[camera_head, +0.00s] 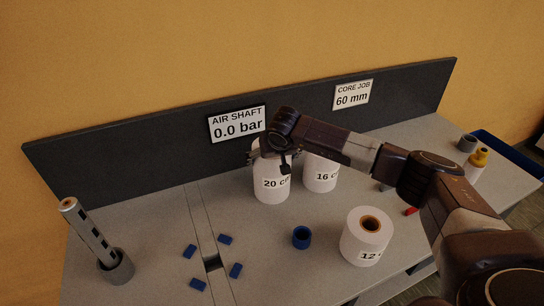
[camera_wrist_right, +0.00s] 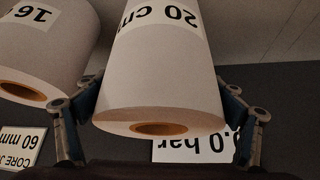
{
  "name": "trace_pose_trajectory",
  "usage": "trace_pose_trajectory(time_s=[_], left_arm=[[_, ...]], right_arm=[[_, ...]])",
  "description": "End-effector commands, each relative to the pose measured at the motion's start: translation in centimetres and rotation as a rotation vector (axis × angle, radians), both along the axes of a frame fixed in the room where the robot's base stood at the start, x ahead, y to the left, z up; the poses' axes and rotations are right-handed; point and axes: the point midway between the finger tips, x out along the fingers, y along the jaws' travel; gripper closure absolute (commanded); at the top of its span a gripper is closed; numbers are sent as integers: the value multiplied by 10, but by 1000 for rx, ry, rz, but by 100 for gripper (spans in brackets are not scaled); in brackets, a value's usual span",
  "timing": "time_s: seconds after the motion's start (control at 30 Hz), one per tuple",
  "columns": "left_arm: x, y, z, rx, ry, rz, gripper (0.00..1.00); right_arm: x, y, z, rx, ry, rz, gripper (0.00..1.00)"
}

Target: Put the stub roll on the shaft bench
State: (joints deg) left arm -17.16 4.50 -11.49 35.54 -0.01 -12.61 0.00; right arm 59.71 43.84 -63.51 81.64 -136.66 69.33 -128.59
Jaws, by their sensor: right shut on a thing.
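A white roll marked 20 cm (camera_head: 271,188) stands upright at the middle back of the grey benches. My right gripper (camera_head: 270,155) is shut on its upper part from above. In the right wrist view the 20 cm roll (camera_wrist_right: 160,75) sits between the two fingers, its brown core facing me. Whether its base touches the bench is unclear. A 16 cm roll (camera_head: 320,177) stands just right of it, and a 12 cm roll (camera_head: 366,240) stands nearer the front. No roll is labelled stub. A grey shaft (camera_head: 88,232) leans in a round holder (camera_head: 116,267) on the left bench. My left gripper is out of view.
A blue ring (camera_head: 301,237) lies at the middle front. A dark back panel (camera_head: 160,160) carries signs reading 0.0 bar and 60 mm. A yellow-capped bottle (camera_head: 477,163) stands far right.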

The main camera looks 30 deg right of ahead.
Motion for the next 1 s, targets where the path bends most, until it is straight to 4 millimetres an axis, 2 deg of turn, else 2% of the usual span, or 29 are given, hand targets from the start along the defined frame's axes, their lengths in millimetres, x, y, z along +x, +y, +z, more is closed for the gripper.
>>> trace_pose_trajectory(time_s=[0.03,0.13,0.17,0.27,0.67,0.87,1.0], left_arm=[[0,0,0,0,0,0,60],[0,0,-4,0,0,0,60],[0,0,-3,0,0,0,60],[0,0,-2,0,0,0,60],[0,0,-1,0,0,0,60],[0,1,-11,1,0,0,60],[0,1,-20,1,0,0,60]], right_arm=[[2,0,4,1,-9,1,70],[2,0,1,1,-9,1,70],[0,0,-2,0,0,0,10],[0,0,-2,0,1,0,0],[-1,0,3,1,-1,1,0],[-16,4,27,-1,-5,2,0],[-33,8,52,-1,-5,2,0]])
